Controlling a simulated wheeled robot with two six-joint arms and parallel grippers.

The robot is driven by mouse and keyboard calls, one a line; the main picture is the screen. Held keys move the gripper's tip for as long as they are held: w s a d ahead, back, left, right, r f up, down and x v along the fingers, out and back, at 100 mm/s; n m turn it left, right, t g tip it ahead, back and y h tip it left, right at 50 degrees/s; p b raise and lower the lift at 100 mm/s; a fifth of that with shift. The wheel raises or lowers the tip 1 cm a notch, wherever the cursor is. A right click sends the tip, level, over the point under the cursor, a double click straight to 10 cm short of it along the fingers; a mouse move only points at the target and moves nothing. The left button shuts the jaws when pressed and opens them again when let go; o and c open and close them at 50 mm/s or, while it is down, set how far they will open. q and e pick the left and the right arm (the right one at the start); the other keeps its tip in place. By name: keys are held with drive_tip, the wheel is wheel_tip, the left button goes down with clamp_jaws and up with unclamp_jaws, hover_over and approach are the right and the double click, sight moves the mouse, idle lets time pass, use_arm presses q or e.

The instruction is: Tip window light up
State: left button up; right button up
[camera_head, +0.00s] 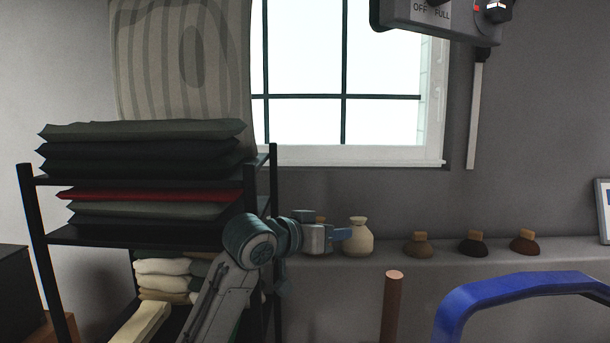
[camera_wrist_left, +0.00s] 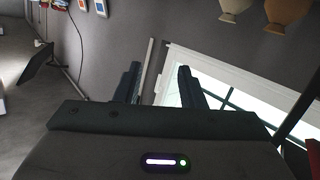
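The window (camera_head: 345,75) is bright with dark bars and a white frame, set in the grey wall at the back. In the left wrist view the window (camera_wrist_left: 240,98) shows tilted, at the right, beyond my fingers. My left gripper (camera_head: 345,234) is below the window, in front of the shelf ledge. In the left wrist view my left gripper (camera_wrist_left: 158,82) has its fingers apart with nothing between them. My right gripper is not in view.
A dark rack (camera_head: 35,215) with stacked cushions (camera_head: 145,145) stands at the left. A cream vase (camera_head: 358,238) and several small brown pots (camera_head: 472,244) stand on the ledge (camera_head: 570,250). A blue curved bar (camera_head: 520,288) and a brown post (camera_head: 392,305) rise in front.

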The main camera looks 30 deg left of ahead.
use_arm(q)
drive_tip(key=s+a+r+m+t+h, duration=0.15)
drive_tip(key=s+r, duration=0.25)
drive_tip(key=r, duration=0.8)
drive_tip(key=s+r+t+h, duration=0.2)
drive_tip(key=s+r, duration=0.2)
drive_tip(key=r, duration=0.8)
drive_tip(key=s+a+r+t+h, duration=0.2)
drive_tip(key=s+r, duration=1.1)
drive_tip(key=r, duration=0.2)
drive_tip(key=shift+m, duration=0.45)
drive_tip(key=p+x, duration=0.2)
drive_tip(key=x, duration=0.1)
drive_tip(key=p+x, duration=0.2)
drive_tip(key=x, duration=0.1)
drive_tip(key=p+x, duration=0.2)
drive_tip(key=x, duration=0.2)
drive_tip(key=shift+w+f, duration=0.1)
drive_tip(key=shift+f, duration=0.2)
drive_tip(key=shift+w+d+p, duration=0.1)
drive_tip(key=shift+w+p, duration=0.2)
drive_tip(key=shift+w, duration=0.1)
clamp_jaws()
